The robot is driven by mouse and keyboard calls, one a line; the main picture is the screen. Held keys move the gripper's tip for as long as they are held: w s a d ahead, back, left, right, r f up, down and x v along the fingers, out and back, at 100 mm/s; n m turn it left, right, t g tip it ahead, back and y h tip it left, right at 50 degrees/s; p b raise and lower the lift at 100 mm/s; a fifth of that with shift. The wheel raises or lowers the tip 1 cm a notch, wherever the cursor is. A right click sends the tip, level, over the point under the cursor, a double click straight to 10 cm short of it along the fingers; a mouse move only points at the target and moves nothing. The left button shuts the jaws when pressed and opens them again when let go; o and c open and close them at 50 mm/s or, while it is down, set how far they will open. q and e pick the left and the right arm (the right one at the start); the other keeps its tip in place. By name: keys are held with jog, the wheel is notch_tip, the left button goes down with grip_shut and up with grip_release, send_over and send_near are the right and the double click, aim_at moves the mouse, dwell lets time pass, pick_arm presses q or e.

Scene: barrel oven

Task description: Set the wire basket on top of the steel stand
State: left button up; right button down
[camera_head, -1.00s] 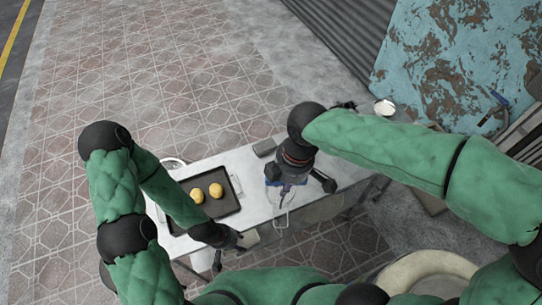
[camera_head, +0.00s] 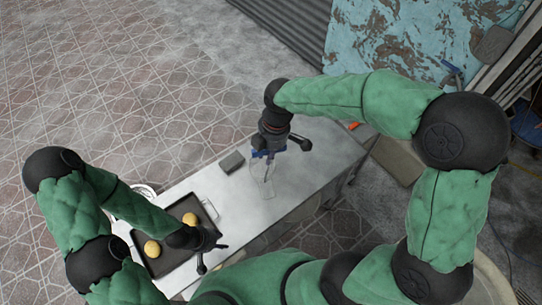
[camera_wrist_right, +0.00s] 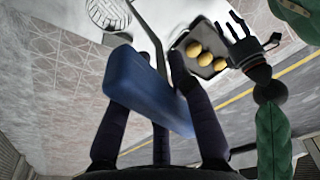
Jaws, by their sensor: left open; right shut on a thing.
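My right gripper (camera_head: 268,154) is shut on the blue handle (camera_wrist_right: 150,92) of the wire basket, above the table's middle. A thin metal rod runs from the handle. A round wire mesh (camera_wrist_right: 108,14), which looks like the basket, is cut by the top edge of the right wrist view. In the head view the basket (camera_head: 263,186) is only a faint pale outline. My left gripper (camera_head: 211,257) is open and empty beside the baking tray; it also shows in the right wrist view (camera_wrist_right: 250,45). I cannot clearly pick out the steel stand; a pale ring (camera_head: 146,190) shows behind the tray.
The dark tray (camera_head: 160,264) with yellow-brown buns lies on the left part of the pale table (camera_head: 305,182). A small grey block (camera_head: 232,162) lies near the far edge. The table's right part is mostly clear. A rusty blue panel (camera_head: 400,45) stands behind.

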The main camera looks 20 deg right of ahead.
notch_tip(320, 180, down, 7)
jog(key=w+d, duration=0.2)
jog(key=shift+w, duration=0.25)
jog(key=shift+f, duration=0.1)
jog(key=c, duration=1.1)
grip_release()
